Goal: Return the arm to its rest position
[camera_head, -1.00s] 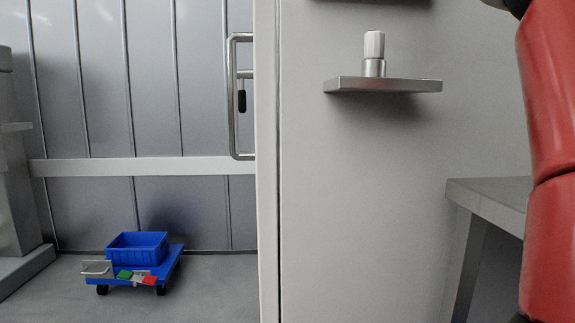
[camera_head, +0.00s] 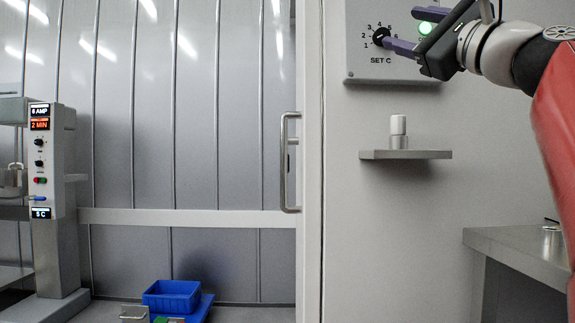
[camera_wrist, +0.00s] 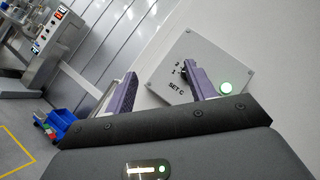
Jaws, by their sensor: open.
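My gripper (camera_head: 402,28) is at the top right of the head view, with its two purple fingers spread and nothing between them. It is in front of a grey wall panel (camera_head: 362,64) marked SET C, with a black numbered dial (camera_head: 380,36) and a lit green button (camera_head: 425,28). One fingertip overlaps the dial's edge; I cannot tell if it touches. In the wrist view the open fingers (camera_wrist: 160,76) point towards the panel (camera_wrist: 172,92), and the right finger partly hides the dial. My red arm (camera_head: 556,135) reaches in from the right.
A small shelf (camera_head: 406,155) with a white-topped cylinder (camera_head: 398,130) juts from the wall below the panel. A grey table (camera_head: 520,247) stands at lower right. A door handle (camera_head: 284,165), a blue bin (camera_head: 172,297) on a cart and a machine (camera_head: 48,165) are to the left.

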